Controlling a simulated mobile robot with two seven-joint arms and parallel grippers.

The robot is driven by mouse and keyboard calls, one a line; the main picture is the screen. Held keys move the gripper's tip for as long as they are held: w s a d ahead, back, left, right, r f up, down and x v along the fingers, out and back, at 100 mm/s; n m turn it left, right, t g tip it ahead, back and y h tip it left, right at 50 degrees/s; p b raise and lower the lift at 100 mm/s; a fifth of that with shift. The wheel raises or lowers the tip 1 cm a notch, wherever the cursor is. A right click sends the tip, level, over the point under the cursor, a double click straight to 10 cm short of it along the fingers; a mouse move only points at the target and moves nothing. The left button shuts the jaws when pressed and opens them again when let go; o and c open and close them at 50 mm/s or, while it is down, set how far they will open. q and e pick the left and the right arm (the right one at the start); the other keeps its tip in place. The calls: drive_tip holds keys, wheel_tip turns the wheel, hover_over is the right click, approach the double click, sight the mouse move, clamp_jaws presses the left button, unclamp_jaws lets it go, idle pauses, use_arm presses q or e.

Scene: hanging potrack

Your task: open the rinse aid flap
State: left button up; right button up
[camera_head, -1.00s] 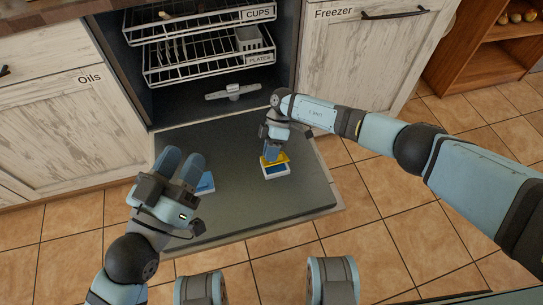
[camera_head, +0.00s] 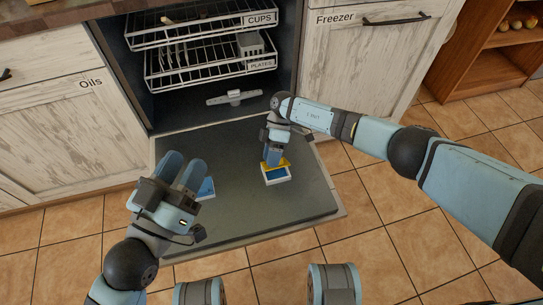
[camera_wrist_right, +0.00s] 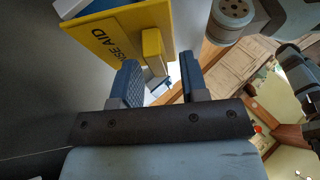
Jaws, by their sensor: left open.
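The rinse aid flap (camera_head: 284,164) is yellow and stands tilted up from a small white compartment (camera_head: 277,179) on the lowered dishwasher door. The compartment's blue inside shows. In the right wrist view the flap (camera_wrist_right: 112,38) bears the words "RINSE AID" and has a yellow tab at its edge. My right gripper (camera_head: 273,159) is at the flap; in its wrist view (camera_wrist_right: 160,72) the fingers are apart, with the tab near and partly between their tips. Whether they touch it I cannot tell. My left gripper (camera_head: 183,167) is open and empty over the door's left part.
The dishwasher door (camera_head: 245,215) lies flat, mostly clear. The racks (camera_head: 205,65) and a grey spray arm (camera_head: 234,97) are behind. Cabinets stand on both sides.

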drive_tip(key=p+v, duration=0.1)
drive_tip(key=v, duration=0.4)
drive_tip(key=shift+r, duration=0.15)
use_arm(q)
drive_tip(key=shift+a+f+y, duration=0.25)
drive_tip(key=shift+f+y, duration=0.05)
drive_tip(key=shift+f, duration=0.15)
use_arm(e)
drive_tip(key=v, duration=0.8)
drive_tip(key=shift+w+r, duration=0.2)
drive_tip(key=shift+r, duration=0.05)
use_arm(q)
drive_tip(key=shift+r, duration=0.1)
use_arm(e)
drive_tip(key=shift+o, duration=0.2)
